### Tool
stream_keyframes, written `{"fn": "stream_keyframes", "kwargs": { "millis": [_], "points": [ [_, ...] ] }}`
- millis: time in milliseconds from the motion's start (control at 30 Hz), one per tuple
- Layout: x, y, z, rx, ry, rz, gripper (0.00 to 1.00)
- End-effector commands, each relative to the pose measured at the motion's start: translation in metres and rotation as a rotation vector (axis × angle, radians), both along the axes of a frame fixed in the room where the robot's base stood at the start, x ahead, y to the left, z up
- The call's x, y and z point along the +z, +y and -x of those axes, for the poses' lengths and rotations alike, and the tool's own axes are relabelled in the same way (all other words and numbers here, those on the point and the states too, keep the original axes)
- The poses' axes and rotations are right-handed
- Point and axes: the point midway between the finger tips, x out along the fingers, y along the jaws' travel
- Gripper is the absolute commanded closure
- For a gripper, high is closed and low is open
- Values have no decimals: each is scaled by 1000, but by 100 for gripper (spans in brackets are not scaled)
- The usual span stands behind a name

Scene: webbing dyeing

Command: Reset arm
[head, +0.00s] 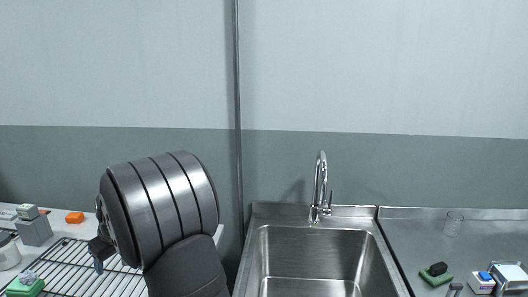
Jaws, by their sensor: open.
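My arm's large dark grey, ribbed link fills the left-centre of the head view, raised in front of the wall. Part of my gripper (99,262) shows at the left edge of that link, pointing down above the wire rack. It is open, and nothing shows between its jaws. Most of the gripper is hidden behind the arm.
The wire rack (71,268) lies lower left, with a green block (25,287) and an orange block (74,217) nearby. A steel sink (312,252) with a faucet (320,185) is at centre. The right counter (412,228) holds a glass (453,224) and a green sponge (436,278).

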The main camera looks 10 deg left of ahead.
Motion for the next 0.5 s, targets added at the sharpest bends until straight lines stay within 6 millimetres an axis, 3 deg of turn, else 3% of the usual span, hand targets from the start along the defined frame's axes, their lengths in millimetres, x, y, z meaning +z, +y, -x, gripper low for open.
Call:
{"fn": "stream_keyframes", "kwargs": {
  "millis": [300, 500],
  "points": [
    [-12, -50, 20, -74, -2, 0, 36],
    [-17, -68, 28, -103, -3, -1, 36]
  ]
}}
